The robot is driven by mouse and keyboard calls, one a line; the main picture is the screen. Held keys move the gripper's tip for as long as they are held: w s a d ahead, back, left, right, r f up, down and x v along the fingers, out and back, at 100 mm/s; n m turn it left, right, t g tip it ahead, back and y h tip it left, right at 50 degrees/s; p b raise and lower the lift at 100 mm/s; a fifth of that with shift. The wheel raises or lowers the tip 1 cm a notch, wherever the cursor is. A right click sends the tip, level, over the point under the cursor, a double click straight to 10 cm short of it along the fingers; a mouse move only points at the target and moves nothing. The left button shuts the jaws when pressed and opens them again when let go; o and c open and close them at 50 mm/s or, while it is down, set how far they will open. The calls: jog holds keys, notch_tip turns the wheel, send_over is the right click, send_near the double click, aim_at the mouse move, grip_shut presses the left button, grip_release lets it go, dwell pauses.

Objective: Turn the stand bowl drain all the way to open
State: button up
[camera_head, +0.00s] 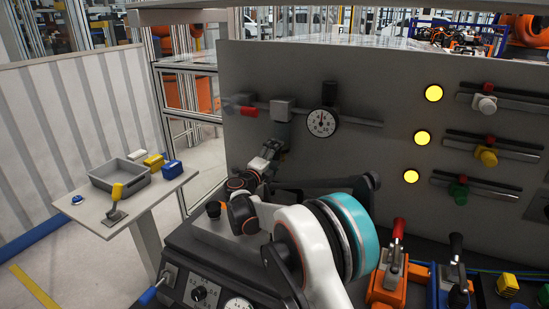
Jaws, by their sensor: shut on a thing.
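A grey block-shaped unit (282,106) sits on the horizontal pipe of the grey panel, left of a round dial gauge (321,123). My gripper (274,146) is directly below this unit, small and dark in the view. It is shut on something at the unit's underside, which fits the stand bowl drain. The drain is hidden by the gripper, so its turn position cannot be read. A red handle (249,112) is on the pipe to the left of the unit.
A black knob (329,93) tops the gauge. Yellow lamps (423,138) and coloured valves (486,156) are at the right. Red and black levers (398,232) stand at lower right. A side table (150,204) at left holds a grey tray (120,185) and small blocks.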

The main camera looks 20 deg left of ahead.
jog(key=shift+a, duration=0.1)
dwell(0.3)
jog(key=o, duration=1.3)
jog(key=shift+o, duration=0.2)
jog(key=shift+s, duration=0.1)
jog(key=s+a, duration=0.1)
jog(key=s, duration=1)
jog(key=shift+s, duration=0.4)
jog(key=shift+f, duration=0.15)
